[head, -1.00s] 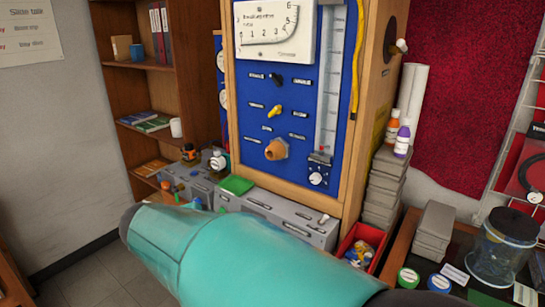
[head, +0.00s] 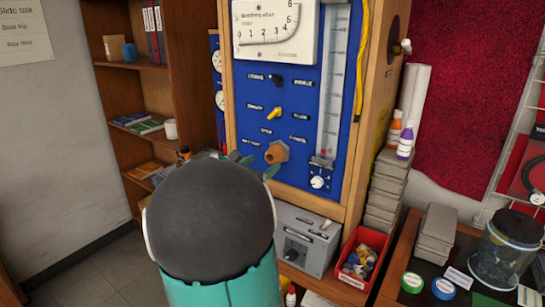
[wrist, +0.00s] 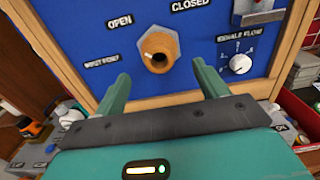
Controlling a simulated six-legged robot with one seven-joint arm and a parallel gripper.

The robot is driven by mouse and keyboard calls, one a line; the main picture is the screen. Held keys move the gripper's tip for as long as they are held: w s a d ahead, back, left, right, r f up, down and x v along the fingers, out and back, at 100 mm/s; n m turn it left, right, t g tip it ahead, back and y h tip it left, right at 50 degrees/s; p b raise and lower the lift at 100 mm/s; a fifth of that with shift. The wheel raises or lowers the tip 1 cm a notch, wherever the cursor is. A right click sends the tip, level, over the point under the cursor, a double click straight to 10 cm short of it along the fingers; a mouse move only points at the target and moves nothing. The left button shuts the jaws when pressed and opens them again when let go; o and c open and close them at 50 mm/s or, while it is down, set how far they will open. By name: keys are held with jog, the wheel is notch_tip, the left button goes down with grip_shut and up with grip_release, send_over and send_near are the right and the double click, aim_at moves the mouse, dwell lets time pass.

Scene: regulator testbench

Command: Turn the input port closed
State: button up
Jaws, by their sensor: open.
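The input port is an orange-brown rounded knob (head: 277,152) low on the blue panel (head: 305,105). In the wrist view the knob (wrist: 159,46) sits between labels reading OPEN at left and CLOSED at upper right. A label at its left seems to read "input port". A pale spot shows on its face, but I cannot tell its setting. My gripper (wrist: 160,72) is open and empty, with its two green fingers on either side of the knob and apparently short of it. In the head view my arm hides most of my gripper (head: 258,167).
A yellow lever (head: 274,113) and a black knob (head: 276,80) are above the port. A dial (head: 319,182) is to its right, below a glass tube. A grey box (head: 310,236) and a red bin (head: 350,262) stand below. A bookshelf (head: 140,68) is at left.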

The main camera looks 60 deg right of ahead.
aim_at(270, 159)
jog(key=d, duration=0.4)
jog(key=s+d, duration=0.1)
jog(key=d, duration=0.2)
jog(key=shift+d, duration=0.1)
jog(key=c, duration=1)
